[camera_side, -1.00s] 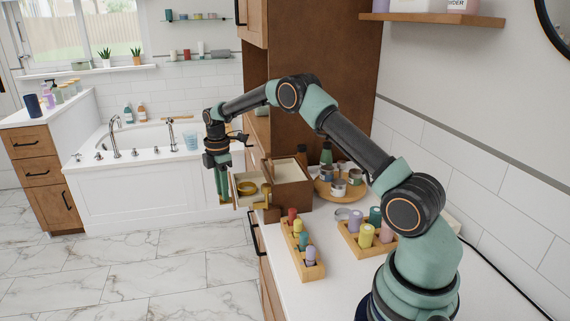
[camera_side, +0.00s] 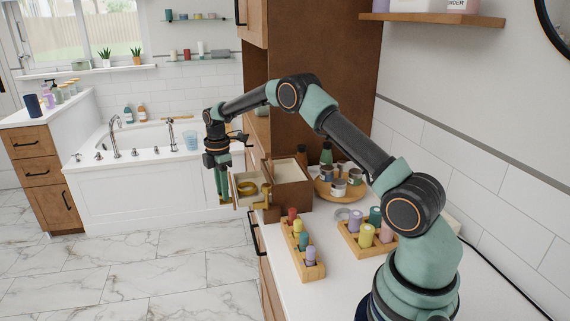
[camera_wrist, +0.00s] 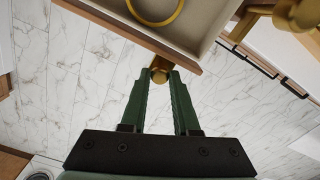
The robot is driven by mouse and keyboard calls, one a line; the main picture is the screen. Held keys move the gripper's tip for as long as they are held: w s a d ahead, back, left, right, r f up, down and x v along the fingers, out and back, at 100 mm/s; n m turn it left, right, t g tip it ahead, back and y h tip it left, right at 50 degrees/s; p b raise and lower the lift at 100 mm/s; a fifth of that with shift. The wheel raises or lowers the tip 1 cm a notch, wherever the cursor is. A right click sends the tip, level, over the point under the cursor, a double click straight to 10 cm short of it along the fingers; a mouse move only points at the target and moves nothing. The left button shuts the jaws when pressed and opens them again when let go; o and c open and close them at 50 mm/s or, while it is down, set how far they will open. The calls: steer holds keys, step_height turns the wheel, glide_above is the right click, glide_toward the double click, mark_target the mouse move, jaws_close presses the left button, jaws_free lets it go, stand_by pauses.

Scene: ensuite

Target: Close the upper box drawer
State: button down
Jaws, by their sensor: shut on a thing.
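A brown box (camera_side: 292,196) with a pale-lined open top compartment stands at the counter's left edge. Its drawer (camera_side: 241,197) is pulled out to the left, beyond the counter edge. A yellow ring (camera_side: 248,189) lies inside; the drawer (camera_wrist: 196,68) and ring (camera_wrist: 152,20) also show in the wrist view. My gripper (camera_side: 224,199) points down at the drawer's outer front. In the wrist view, my green fingers (camera_wrist: 160,76) are shut on the gold knob (camera_wrist: 160,64) on the drawer front. In the side view, the fingers hide the knob.
A round wooden tray (camera_side: 326,195) with jars and bottles stands right of the box. Two wooden racks with coloured bottles, a narrow one (camera_side: 316,272) and a wider one (camera_side: 352,243), stand nearer on the white counter (camera_side: 290,280). Open marble floor (camera_side: 130,275) lies left.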

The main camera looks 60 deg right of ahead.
steer(key=s+d, duration=0.7)
steer(key=shift+s+d, duration=0.3)
steer(key=shift+r, duration=0.1)
steer(key=c, duration=0.7)
jaws_free()
step_height(320, 180, up, 12)
stand_by(0.4)
